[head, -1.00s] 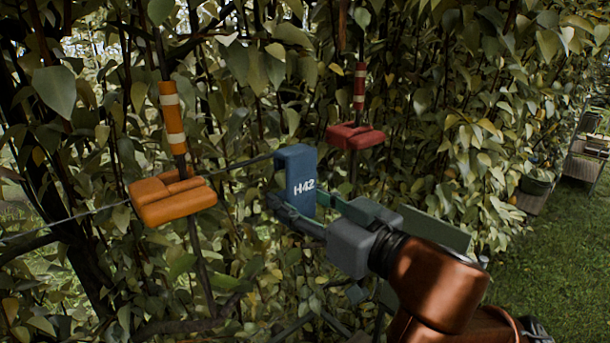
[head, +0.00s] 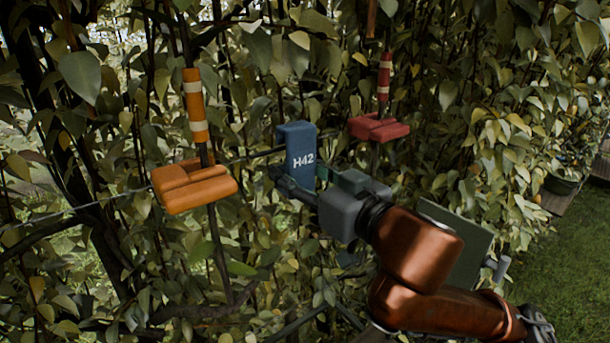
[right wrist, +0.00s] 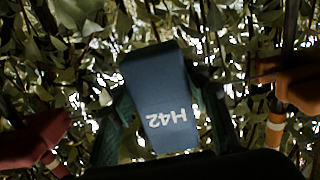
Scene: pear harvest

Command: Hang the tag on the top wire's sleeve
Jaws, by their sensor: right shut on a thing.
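The blue tag (head: 301,147) marked H42 is upright in the head view, with a thick, overhanging top. My right gripper (head: 299,184) is shut on its lower part; in the right wrist view the tag (right wrist: 160,95) sits between the two fingers. The top wire (head: 70,211) runs from the left past the orange clamp. A thicker dark stretch, perhaps the sleeve (head: 262,154), reaches the tag's left edge, below its top. The tag hides what lies behind it, and I cannot tell whether they touch. My left gripper is not in view.
An orange clamp (head: 195,188) on a banded stem stands left of the tag, and a red clamp (head: 379,128) to its right. Dense leaves and branches surround them. Open grass (head: 560,265) lies at the far right.

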